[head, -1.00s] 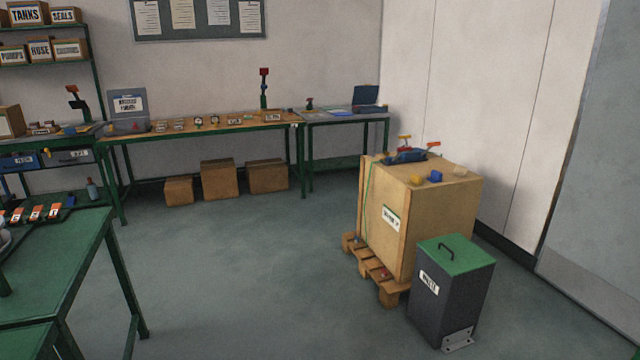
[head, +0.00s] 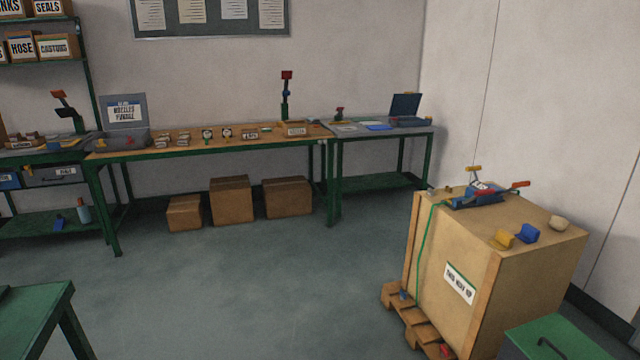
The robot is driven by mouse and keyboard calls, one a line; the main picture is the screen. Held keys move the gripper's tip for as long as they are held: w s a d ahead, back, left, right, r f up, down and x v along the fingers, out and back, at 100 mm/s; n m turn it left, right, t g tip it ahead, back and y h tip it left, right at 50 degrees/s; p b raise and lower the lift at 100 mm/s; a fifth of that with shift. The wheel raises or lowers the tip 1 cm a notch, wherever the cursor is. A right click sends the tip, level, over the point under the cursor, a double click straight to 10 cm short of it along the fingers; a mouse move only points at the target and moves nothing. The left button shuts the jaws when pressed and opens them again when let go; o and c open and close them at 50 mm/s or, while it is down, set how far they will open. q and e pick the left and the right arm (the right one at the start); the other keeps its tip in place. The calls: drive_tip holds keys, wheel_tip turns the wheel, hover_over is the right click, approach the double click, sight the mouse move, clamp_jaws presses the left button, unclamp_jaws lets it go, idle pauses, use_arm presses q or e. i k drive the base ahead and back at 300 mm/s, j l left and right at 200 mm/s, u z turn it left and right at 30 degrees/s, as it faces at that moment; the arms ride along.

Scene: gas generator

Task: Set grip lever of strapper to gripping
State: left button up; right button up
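The strapper (head: 478,195) is a blue tool lying on top of a large wooden crate (head: 425,272) at the right of the head view. One lever with a red grip (head: 519,185) points right from it, and another with a yellow-orange handle (head: 474,169) stands up at its back. I cannot tell which of these is the grip lever or its setting. A green strap (head: 424,245) runs down the crate's left side from near the strapper. Neither of my grippers is in view.
The crate stands on a wooden pallet (head: 421,326). Yellow and blue pieces (head: 527,234) lie on its top. A green-lidded bin (head: 560,338) stands in front. Workbenches (head: 215,148) line the back wall. Open floor (head: 250,275) lies left of the crate.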

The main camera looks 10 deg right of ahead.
sight(475, 168)
drive_tip(key=i+z, duration=0.4)
drive_tip(key=i+j+z, duration=0.2)
drive_tip(key=i+z, duration=0.2)
drive_tip(key=i, duration=0.2)
drive_tip(key=i+j+z, duration=0.4)
drive_tip(key=i+l, duration=0.05)
